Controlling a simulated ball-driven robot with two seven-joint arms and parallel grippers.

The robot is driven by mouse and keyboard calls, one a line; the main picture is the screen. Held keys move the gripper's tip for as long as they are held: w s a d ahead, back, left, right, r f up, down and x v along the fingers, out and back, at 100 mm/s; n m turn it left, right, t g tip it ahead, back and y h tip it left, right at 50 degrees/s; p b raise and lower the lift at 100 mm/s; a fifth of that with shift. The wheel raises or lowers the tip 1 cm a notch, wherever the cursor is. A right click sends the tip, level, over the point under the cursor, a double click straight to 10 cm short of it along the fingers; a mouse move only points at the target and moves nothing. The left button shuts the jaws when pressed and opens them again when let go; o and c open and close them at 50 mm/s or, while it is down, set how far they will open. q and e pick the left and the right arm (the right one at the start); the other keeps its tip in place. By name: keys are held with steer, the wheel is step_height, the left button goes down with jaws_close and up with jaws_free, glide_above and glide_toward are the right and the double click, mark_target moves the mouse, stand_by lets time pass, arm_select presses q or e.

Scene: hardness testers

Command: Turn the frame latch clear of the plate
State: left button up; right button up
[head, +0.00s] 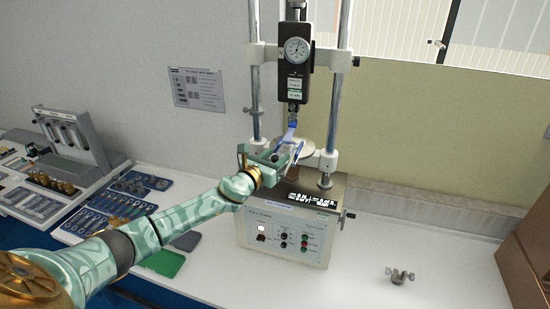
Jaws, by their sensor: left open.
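The hardness tester stand (285,235) stands on the white bench with two upright steel columns and a black dial gauge (294,75) between them. A pale round plate (309,147) lies below the gauge, partly covered by my left gripper. My left gripper (291,148) is open at the plate's left side, under the gauge's spindle. From this angle I cannot tell whether it touches anything. I cannot clearly make out the frame latch; it may be hidden behind the gripper. My right gripper is out of view.
A wing-shaped metal part (399,277) lies on the bench at right. A brown box (528,255) stands at the right edge. Blue trays (109,200) and a grey rack (72,135) fill the left. The bench front right is mostly clear.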

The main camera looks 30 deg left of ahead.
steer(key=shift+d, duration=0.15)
arm_select(q)
jaws_close()
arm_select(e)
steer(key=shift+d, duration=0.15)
